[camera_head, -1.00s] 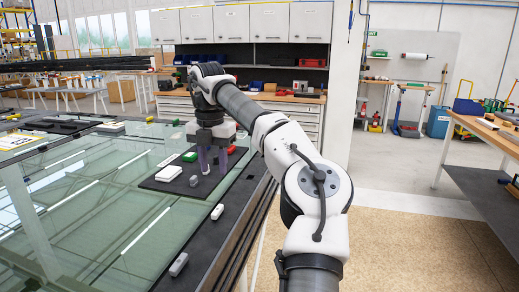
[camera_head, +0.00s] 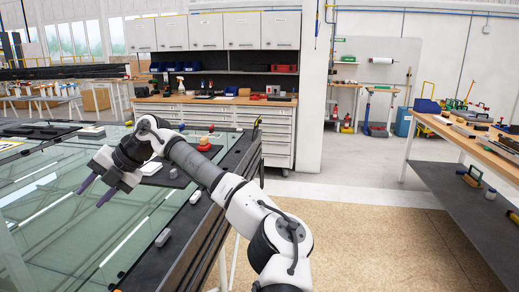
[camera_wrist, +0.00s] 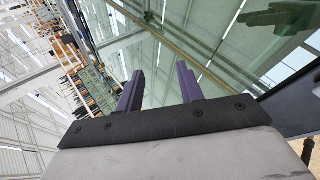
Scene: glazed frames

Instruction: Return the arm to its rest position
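My gripper (camera_head: 94,193) is over the glass-topped table (camera_head: 50,240), tilted with its two purple fingers pointing down and to the left. In the wrist view the fingers (camera_wrist: 160,88) stand apart with nothing between them, so my gripper is open and empty. My arm reaches from the bottom of the head view up and left to the table.
A red item (camera_head: 204,143) lies farther back on the table. Small grey blocks (camera_head: 163,237) lie along its dark right edge. A drawer cabinet with a wooden top (camera_head: 275,101) stands behind. A workbench (camera_head: 470,135) is at the right. The floor (camera_head: 370,240) between is clear.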

